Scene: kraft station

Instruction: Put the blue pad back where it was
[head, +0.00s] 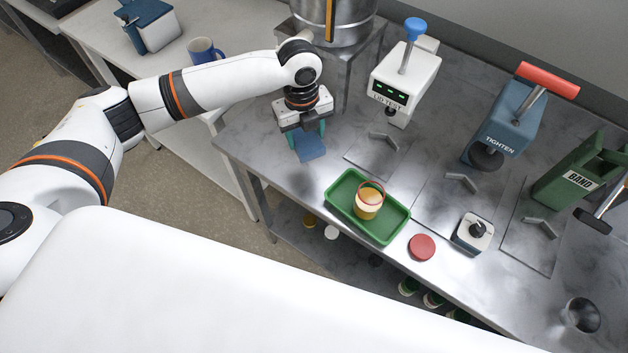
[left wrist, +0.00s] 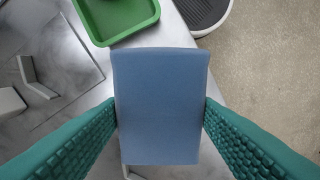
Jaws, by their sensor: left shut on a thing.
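The blue pad (head: 309,147) is a flat blue piece held by my left gripper (head: 302,132). The gripper points down over the left end of the metal table. In the left wrist view the pad (left wrist: 160,105) fills the middle, with the green fingers of my left gripper (left wrist: 160,112) pressed on its two sides. Whether the pad touches the table or hangs above it, I cannot tell. My right gripper is not in view.
A green tray (head: 343,207) holding a jar (head: 367,203) stands right of the pad. A red lid (head: 422,247) and a small dial box (head: 474,233) lie beyond it. The lid tester (head: 404,81), tighten station (head: 503,125) and band station (head: 581,178) line the back.

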